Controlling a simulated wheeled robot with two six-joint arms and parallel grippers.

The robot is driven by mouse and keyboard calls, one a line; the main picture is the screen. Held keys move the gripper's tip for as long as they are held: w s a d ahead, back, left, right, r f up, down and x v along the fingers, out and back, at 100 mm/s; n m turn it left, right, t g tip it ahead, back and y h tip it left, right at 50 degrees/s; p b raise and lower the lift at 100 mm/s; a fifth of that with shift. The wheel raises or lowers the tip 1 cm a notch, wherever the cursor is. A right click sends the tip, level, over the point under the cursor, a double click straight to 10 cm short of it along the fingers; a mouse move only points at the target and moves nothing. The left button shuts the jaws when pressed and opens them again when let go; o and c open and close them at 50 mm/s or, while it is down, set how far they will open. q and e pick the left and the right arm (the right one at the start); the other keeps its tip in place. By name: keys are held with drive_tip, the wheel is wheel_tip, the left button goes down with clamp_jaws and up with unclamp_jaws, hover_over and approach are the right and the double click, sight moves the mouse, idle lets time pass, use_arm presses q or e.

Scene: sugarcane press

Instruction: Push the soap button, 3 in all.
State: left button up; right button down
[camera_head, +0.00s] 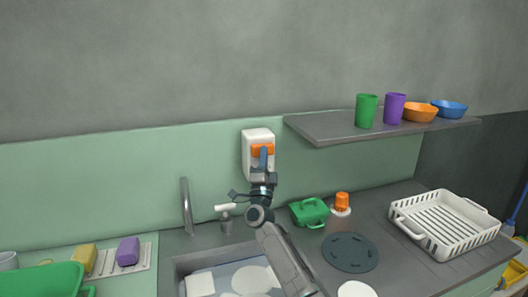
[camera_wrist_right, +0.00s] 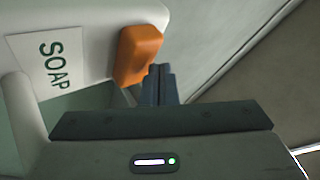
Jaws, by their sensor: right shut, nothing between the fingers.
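The white soap dispenser (camera_head: 247,150) is fixed to the green wall panel above the counter. Its orange button (camera_head: 258,149) is on its front. My right gripper (camera_head: 264,158) is shut and empty, with its fingertips in front of the button, covering part of it. In the right wrist view the orange button (camera_wrist_right: 138,54) is beside the shut fingertips (camera_wrist_right: 160,82); I cannot tell whether they touch. The dispenser's SOAP label (camera_wrist_right: 54,62) shows there on the left. My left gripper is not in view.
Below are the metal faucet (camera_head: 186,205) and the sink (camera_head: 180,262) with pale dishes. A green container (camera_head: 309,212), an orange-topped item (camera_head: 342,203) and a white rack (camera_head: 446,224) stand on the counter. A shelf (camera_head: 335,128) with cups and bowls juts out at right.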

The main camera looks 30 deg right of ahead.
drive_tip(key=shift+s+f, duration=0.15)
drive_tip(key=shift+f, duration=0.6)
drive_tip(key=shift+s+f, duration=0.3)
drive_tip(key=shift+s, duration=0.2)
drive_tip(key=shift+p, duration=0.3)
drive_tip(key=shift+s+a+r+p, duration=0.1)
drive_tip(key=shift+s+p, duration=0.5)
drive_tip(key=shift+s+f+p, duration=0.2)
drive_tip(key=shift+s+p, duration=0.7)
drive_tip(key=shift+s, duration=0.25)
drive_tip(key=shift+s+a+r, duration=0.15)
drive_tip(key=shift+s+a, duration=0.05)
drive_tip(key=shift+s, duration=0.4)
